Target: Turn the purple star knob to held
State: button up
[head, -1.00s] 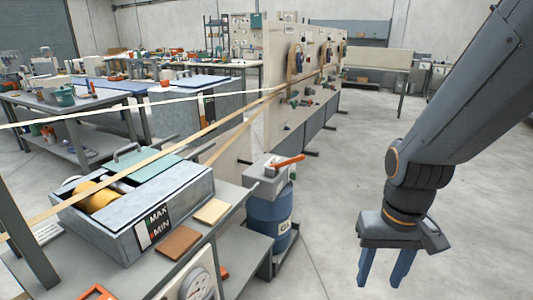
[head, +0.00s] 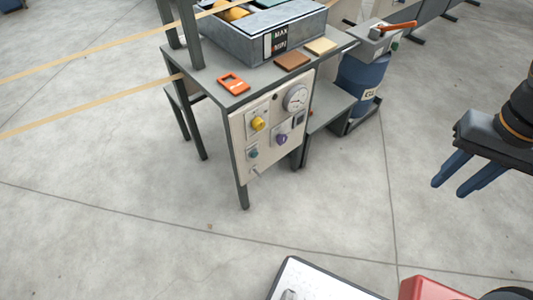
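The purple star knob (head: 282,139) sits on the lower right part of a pale control panel (head: 269,160) on the front of the grey bench. It is small here, and I cannot read its setting. A yellow knob (head: 258,123) is above and left of it, and a round dial gauge (head: 296,98) is above it. My gripper (head: 452,190) is at the right edge, far from the panel, with its two blue fingers apart and nothing between them.
The bench top holds an orange device (head: 233,83), a brown block (head: 292,61) and a metal bath (head: 290,38). A blue drum (head: 362,78) stands right of the bench. Floor in front of the panel is clear. Tan strands cross at left.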

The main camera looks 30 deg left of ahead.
aim_at(281, 139)
jog(key=z, duration=0.05)
jog(key=k, duration=0.35)
jog(key=u, duration=0.75)
jog(key=i, duration=0.9)
jog(key=z, duration=0.05)
jog(key=k, duration=1)
jog(key=u, duration=0.4)
